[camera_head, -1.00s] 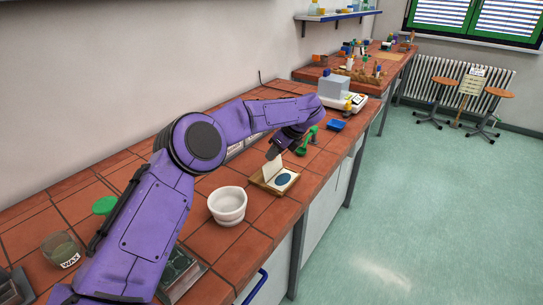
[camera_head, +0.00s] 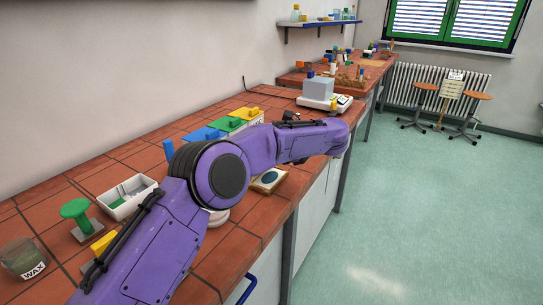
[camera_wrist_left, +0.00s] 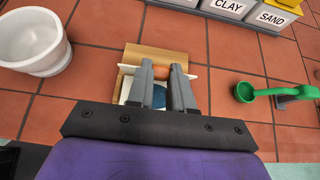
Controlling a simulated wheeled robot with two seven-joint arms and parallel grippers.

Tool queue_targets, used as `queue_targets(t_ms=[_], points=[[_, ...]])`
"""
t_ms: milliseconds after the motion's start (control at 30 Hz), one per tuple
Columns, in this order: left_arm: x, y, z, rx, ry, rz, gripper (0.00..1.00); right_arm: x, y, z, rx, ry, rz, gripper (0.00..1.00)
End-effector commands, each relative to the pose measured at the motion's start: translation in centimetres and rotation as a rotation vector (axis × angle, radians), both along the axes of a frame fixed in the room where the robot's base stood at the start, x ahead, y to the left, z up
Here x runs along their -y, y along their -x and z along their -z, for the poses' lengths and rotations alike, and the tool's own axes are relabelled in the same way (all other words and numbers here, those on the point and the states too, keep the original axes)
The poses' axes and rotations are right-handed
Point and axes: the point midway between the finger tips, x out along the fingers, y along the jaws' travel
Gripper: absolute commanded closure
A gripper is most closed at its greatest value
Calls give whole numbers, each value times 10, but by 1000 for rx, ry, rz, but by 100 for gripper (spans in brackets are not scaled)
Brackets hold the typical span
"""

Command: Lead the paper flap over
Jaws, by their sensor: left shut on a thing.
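A tan wooden board (camera_head: 254,187) with a dark blue disc (camera_head: 270,177) on a pale sheet lies on the tiled bench, partly hidden by my left arm. In the left wrist view the board (camera_wrist_left: 153,53) lies under my left gripper (camera_wrist_left: 162,68). The gripper is shut on the white paper flap (camera_wrist_left: 190,72), whose edges show on both sides of the fingers. The flap looks raised off the board, and the blue disc (camera_wrist_left: 158,97) shows between the fingers. The head view hides the flap and the gripper's fingertips. My right gripper is not in view.
A white bowl (camera_wrist_left: 30,42) stands left of the board and a green scoop (camera_wrist_left: 258,93) on a stand to its right. Labelled bins (camera_wrist_left: 228,8) stand behind. A balance (camera_head: 322,102) sits further along the bench. Bare tiles lie between the board and the scoop.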

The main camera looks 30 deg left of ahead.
Motion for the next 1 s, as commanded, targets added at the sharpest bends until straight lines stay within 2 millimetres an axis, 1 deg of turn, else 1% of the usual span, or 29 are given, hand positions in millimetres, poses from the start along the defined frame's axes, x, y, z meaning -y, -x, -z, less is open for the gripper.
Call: queue_targets(t_ms=[267, 300, 367, 400, 633, 733, 867, 1000], points=[[0, 0, 0, -1, 0, 0, 100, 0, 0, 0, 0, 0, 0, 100], [0, 0, 0, -1, 0, 0, 73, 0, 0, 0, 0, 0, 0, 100], [0, 0, 1, -1, 1, 0, 53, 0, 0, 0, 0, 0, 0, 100], [0, 0, 0, -1, 1, 0, 51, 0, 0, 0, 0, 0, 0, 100], [0, 0, 0, -1, 1, 0, 51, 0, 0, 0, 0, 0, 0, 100], [5, 0, -3, 1, 0, 1, 51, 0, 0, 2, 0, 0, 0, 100], [28, 2, -15, 3, -1, 2, 51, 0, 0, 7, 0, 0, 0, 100], [57, 4, -35, 2, -2, 1, 51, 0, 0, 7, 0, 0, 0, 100]])
